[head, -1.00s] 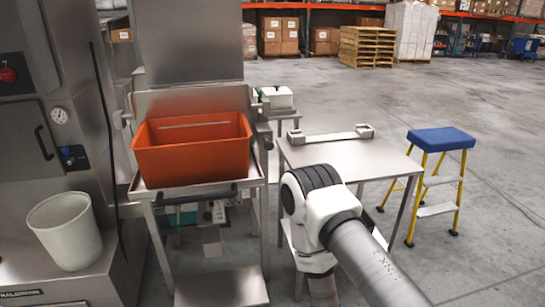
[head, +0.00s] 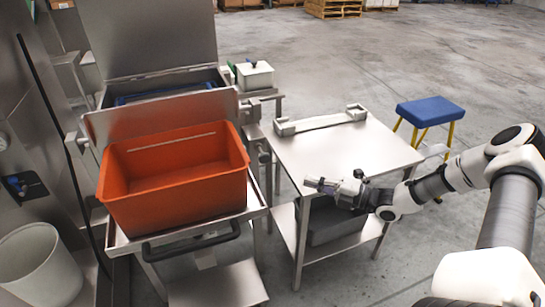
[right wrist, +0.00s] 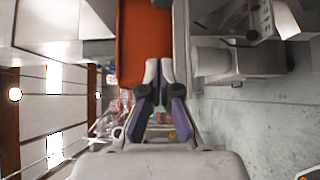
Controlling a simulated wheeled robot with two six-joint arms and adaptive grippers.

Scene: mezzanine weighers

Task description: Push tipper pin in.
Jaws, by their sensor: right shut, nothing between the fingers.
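The tipper holds an orange bin (head: 178,190) on its steel cradle (head: 262,197), which has a dark front handle (head: 192,241). Steel fittings (head: 251,110) project from the tipper's right side; I cannot tell clearly which one is the pin or how far in it sits. My right gripper (head: 313,183) is shut and empty, above the steel table, pointing left toward the tipper and apart from it. In the right wrist view its fingertips (right wrist: 159,66) meet, with the orange bin (right wrist: 145,38) beyond them. My left gripper is out of view.
The steel table (head: 335,153) bears a bracketed bar (head: 322,122) at its far edge. A white box (head: 254,75) stands behind. A blue-topped step stool (head: 430,112) is right, a white bucket (head: 36,266) left. A narrow gap separates tipper and table.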

